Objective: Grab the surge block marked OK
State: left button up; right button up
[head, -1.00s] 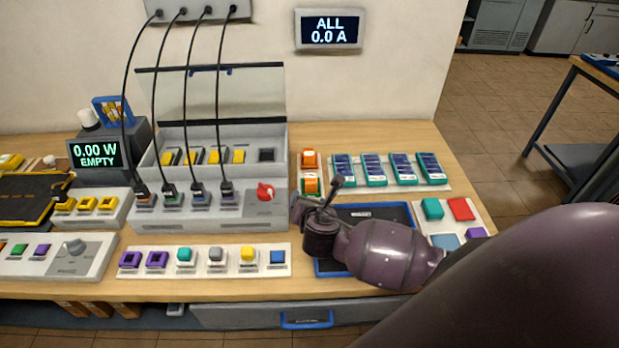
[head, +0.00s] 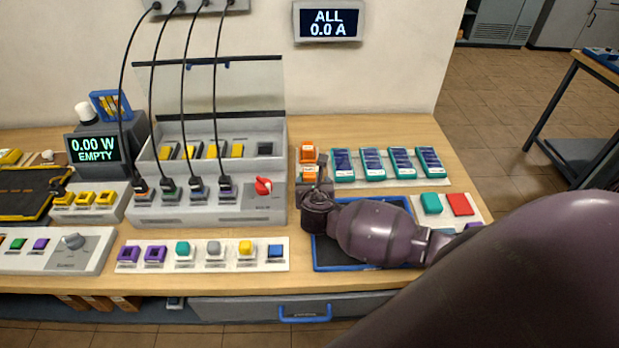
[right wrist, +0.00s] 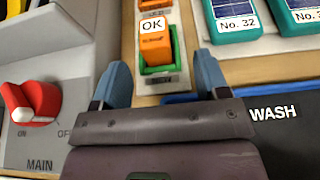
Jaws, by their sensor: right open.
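The orange surge block marked OK (right wrist: 154,45) stands in a green holder (right wrist: 160,72) in the right wrist view. In the head view this nearer orange block (head: 310,171) is partly hidden by my right gripper (head: 313,183). My right gripper (right wrist: 160,80) is open and empty. Its two blue fingertips lie left and right of the holder's near end, short of the block, with a gap visible on each side. A second orange block (head: 309,152) sits just behind; its label is not readable. My left gripper is not in view.
Teal blocks (head: 372,162) stand in a row right of the orange ones. A grey charger unit with a red MAIN knob (head: 263,187) stands close on the left. A blue-rimmed WASH tray (head: 320,257) lies under my right forearm.

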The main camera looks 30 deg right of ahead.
aim_at(310, 176)
jog(key=x, duration=0.3)
jog(key=shift+w+a, duration=0.1)
jog(key=shift+w, duration=0.4)
jog(key=shift+w+d+f, duration=0.25)
jog(key=shift+w+d, duration=0.05)
jog(key=shift+w, duration=0.15)
jog(key=c, duration=1.1)
jog(key=shift+o, duration=0.2)
